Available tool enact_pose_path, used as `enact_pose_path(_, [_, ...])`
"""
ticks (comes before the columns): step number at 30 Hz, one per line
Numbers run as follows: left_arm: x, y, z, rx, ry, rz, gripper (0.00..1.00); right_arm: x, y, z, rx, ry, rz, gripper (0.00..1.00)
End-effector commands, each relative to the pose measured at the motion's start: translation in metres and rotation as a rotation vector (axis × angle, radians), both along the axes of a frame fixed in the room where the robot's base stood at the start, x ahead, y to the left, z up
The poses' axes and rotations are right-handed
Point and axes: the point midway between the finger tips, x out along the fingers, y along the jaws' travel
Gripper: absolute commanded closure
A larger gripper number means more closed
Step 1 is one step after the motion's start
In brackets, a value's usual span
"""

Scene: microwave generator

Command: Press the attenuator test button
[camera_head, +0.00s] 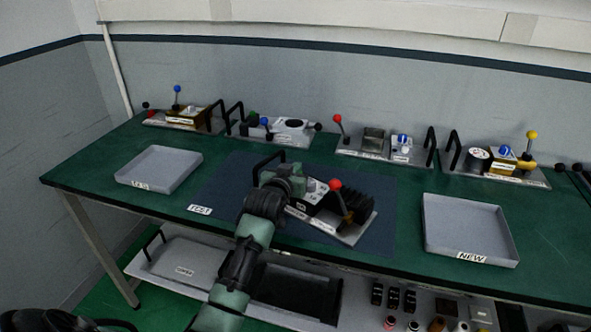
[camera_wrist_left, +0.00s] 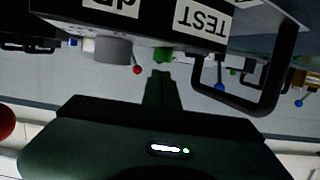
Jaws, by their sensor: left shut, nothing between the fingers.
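The generator unit (camera_head: 350,238) lies on the dark blue mat in the middle of the green bench, with a black finned block and a red-knobbed lever (camera_head: 335,185). My left gripper (camera_head: 290,183) is over the unit's left part and hides some of it. In the left wrist view, which looks upside down, a black box with "dB" and "TEST" labels (camera_wrist_left: 203,18) fills the top. A small green part (camera_wrist_left: 163,55), possibly the button, shows just beyond the shut, empty fingertips (camera_wrist_left: 161,76). I cannot tell whether they touch. My right gripper is out of view.
Grey trays stand at the left (camera_head: 158,168) and the right, marked "NEW" (camera_head: 468,232). Several other units with levers and black handles line the bench back. A black handle (camera_wrist_left: 262,85) stands near my gripper. The red knob (camera_wrist_left: 6,122) is close beside it.

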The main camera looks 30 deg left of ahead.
Motion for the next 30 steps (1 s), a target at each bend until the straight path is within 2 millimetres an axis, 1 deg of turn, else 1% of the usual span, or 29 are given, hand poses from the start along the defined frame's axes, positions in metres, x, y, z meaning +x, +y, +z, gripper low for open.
enact_pose_path(3, [0.0,0.0,-0.006,0.0,0.002,0.0,1.0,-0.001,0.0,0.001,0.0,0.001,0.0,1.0])
enact_pose_path(13, [0.0,0.0,-0.007,0.0,0.001,0.0,1.0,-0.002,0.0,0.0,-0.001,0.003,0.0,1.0])
enact_pose_path(16, [0.0,0.0,-0.015,0.0,0.002,0.0,1.0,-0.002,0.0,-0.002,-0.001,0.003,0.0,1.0])
enact_pose_path(20, [-0.001,0.0,-0.032,0.0,0.006,0.0,1.0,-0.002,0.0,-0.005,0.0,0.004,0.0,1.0])
enact_pose_path(30, [-0.001,-0.001,-0.037,-0.004,0.016,-0.001,1.0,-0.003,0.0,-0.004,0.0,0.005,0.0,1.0])
